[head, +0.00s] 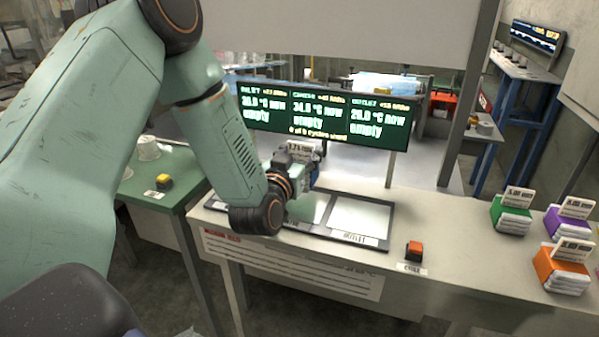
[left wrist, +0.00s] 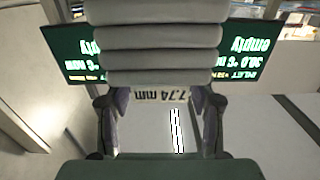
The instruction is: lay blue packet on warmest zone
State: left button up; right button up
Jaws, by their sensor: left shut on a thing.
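The blue packet (head: 303,174) is in my left gripper (head: 300,187), over the heated plate panel. Its upright card reads about 7.74 mm and shows upside down in the left wrist view (left wrist: 155,96). The fingers hide most of the packet. The panel (head: 384,238) has pale zones in a dark frame; the middle zone (head: 320,207) is partly covered and the right zone (head: 360,218) is bare. My arm hides the left one. The display (head: 318,113) reads inlet 30.0, centre 34.5 and outlet about 28.0 °C, all empty. My right gripper is not in view.
An orange-red button (head: 414,248) sits right of the panel. Green (head: 510,218), purple (head: 568,228) and orange (head: 560,270) packets with cards stand at the bench's right end. A yellow button (head: 164,182) is on the green table at left. The display stands behind the panel.

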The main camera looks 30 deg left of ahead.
pick_arm(q)
jog(key=shift+s+f, duration=0.15)
jog(key=shift+f, duration=0.1)
notch_tip(320, 180, down, 3)
jog(key=shift+s+a+b, duration=0.1)
jog(key=shift+b, duration=0.35)
jog(key=shift+w+f, duration=0.1)
jog(key=shift+w, duration=0.2)
jog(key=shift+s+f, duration=0.1)
jog(key=shift+s, duration=0.25)
jog(key=shift+w+f+b, duration=0.3)
jog(key=shift+f+b, duration=0.1)
jog(key=shift+f, duration=0.15)
jog(key=o, duration=0.9)
jog(key=shift+c, duration=0.2)
jog(key=o, duration=0.3)
jog(key=shift+s+r, duration=0.2)
jog(key=shift+s, duration=0.05)
jog(key=shift+o, duration=0.8)
jog(key=shift+w+f, duration=0.1)
jog(key=shift+w, duration=0.05)
